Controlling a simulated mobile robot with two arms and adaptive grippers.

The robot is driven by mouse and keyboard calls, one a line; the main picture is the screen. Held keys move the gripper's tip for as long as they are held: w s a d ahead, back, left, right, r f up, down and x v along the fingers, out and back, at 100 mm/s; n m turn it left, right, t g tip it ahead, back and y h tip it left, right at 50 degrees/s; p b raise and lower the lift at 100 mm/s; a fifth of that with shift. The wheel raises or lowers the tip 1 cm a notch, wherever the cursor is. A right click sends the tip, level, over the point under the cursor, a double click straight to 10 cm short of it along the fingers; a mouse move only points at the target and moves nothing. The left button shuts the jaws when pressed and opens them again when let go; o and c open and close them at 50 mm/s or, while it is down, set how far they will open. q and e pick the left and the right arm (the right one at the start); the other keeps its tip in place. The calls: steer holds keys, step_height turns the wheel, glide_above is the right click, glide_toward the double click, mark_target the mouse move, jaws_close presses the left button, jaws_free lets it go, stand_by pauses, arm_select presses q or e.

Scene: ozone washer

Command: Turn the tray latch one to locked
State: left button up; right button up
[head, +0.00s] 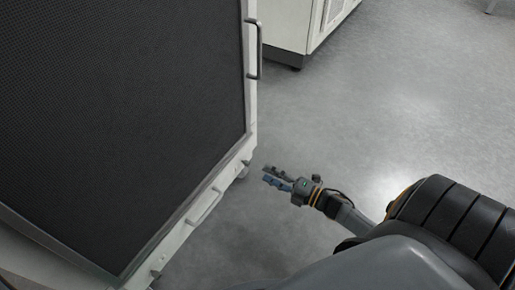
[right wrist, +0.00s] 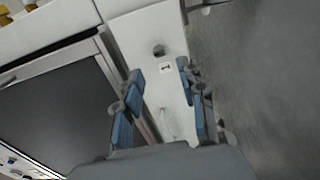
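A small dark latch knob (right wrist: 159,50) sits on the white tray front, just above a small label (right wrist: 165,68) in the right wrist view. A small latch (head: 247,163) also shows near the right end of the tray front in the head view; another small latch (head: 155,273) is near its lower left end. I cannot tell which is latch one, or how the knob is turned. My right gripper (head: 273,176) is open and empty, a little right of the tray front. In the right wrist view its blue-padded fingers (right wrist: 162,96) are apart, with the knob beyond them. My left gripper is out of view.
The washer's large dark mesh panel (head: 120,110) fills the left of the head view, with an upright handle (head: 259,48) on its right edge. A tray handle (head: 205,207) lies between the latches. A white cabinet (head: 290,25) stands behind. The grey floor at right is clear.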

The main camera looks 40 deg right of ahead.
steer(key=shift+v, duration=2.2)
